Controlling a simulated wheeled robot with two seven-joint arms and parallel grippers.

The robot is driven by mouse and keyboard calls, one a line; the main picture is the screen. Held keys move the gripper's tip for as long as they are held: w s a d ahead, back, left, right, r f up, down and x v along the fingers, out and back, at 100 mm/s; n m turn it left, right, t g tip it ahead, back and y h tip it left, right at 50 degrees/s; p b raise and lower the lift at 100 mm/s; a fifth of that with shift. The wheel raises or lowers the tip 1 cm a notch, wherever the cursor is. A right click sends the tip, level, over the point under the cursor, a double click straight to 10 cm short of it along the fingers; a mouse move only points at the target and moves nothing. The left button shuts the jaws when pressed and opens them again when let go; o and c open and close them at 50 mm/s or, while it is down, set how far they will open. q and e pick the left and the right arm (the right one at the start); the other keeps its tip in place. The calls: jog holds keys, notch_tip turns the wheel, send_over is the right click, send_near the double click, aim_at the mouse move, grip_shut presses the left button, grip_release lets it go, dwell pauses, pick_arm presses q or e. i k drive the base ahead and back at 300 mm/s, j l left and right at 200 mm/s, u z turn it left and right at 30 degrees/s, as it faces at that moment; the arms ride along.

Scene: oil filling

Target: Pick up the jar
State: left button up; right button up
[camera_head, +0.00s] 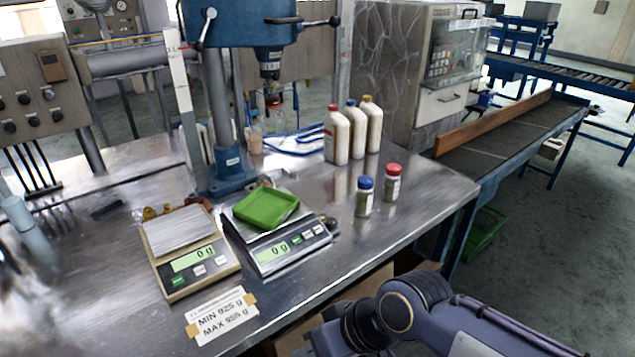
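Two small jars stand upright on the metal table near its right side. One jar has a blue lid (364,197) and the other jar has a red lid (392,183); they stand close together with a small gap. Both have greyish bodies with pale labels. My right arm comes in from the lower right, below the table's front edge and apart from both jars; its gripper fingers do not show. My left gripper is not in view.
Several white bottles (337,136) stand behind the jars. Left are a scale with a green tray (266,208), another scale (186,250) and a blue drill press (232,167). A paper sign (222,315) lies in front. The table (405,225) is clear right of the jars.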

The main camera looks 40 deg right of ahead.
aim_at(391, 185)
jog(key=l+u, duration=0.4)
jog(key=k+l+u, duration=0.1)
jog(key=l+u, duration=0.3)
jog(key=k+l+u, duration=0.15)
jog(key=l+u, duration=0.3)
jog(key=k+l+u, duration=0.2)
jog(key=l+u, duration=0.2)
